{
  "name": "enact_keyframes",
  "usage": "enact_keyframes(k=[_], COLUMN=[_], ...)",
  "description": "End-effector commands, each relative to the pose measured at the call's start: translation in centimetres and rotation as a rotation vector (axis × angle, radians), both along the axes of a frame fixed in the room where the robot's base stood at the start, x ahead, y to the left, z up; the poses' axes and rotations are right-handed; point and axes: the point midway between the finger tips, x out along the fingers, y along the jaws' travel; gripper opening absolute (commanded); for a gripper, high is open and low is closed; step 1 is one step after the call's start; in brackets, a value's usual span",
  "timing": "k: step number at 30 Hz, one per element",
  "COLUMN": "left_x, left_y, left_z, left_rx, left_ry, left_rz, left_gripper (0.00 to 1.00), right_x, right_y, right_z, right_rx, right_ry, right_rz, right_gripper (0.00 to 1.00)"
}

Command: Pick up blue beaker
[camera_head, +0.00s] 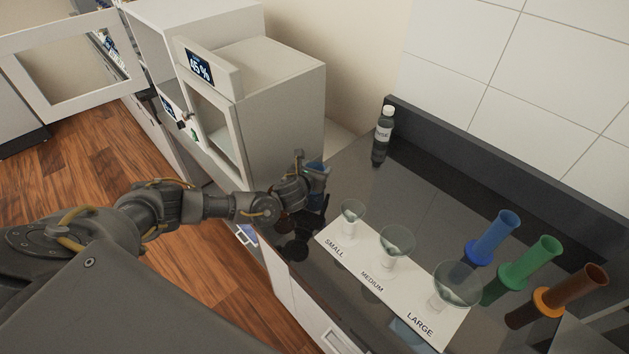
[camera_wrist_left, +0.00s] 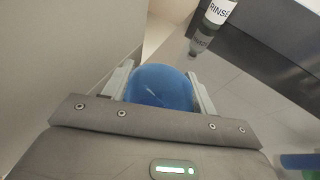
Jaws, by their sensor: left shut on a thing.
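The blue beaker (camera_wrist_left: 160,87) sits between the two fingers of my left gripper (camera_wrist_left: 160,92) in the left wrist view, with a finger against each side. My left gripper (camera_head: 318,178) is shut on it. In the head view only a small blue part of the beaker (camera_head: 314,167) shows at the gripper, near the left end of the dark counter. The gripper hides the rest, and I cannot tell whether the beaker touches the counter. My right gripper is not in view.
A rinse bottle (camera_head: 383,134) stands at the back of the counter. A white card (camera_head: 365,262) holds small, medium and large glass funnels. Blue (camera_head: 492,238), green (camera_head: 530,262) and orange (camera_head: 571,292) cylinders stand at the right. A white box with a display (camera_head: 260,100) stands behind my gripper.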

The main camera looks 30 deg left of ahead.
Motion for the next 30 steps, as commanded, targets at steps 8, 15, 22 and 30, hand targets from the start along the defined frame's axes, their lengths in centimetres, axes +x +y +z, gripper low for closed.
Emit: enact_keyframes(k=[8,15,22,30], left_x=[0.1,0.1,0.1,0.0], left_y=[0.0,0.1,0.0,0.0], left_z=[0.4,4.4,8.6,10.1], left_rx=[-0.001,-0.002,-0.002,0.0], left_ry=[-0.002,-0.005,-0.004,-0.001], left_rz=[0.0,0.0,-0.001,0.0], left_gripper=[0.33,0.33,0.33,0.33], right_x=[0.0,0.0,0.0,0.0], right_y=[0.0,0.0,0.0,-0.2], right_z=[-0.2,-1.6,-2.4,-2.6], right_rx=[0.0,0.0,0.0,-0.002], right_ry=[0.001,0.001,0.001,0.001], right_rz=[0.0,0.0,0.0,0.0], right_gripper=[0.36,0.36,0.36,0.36])
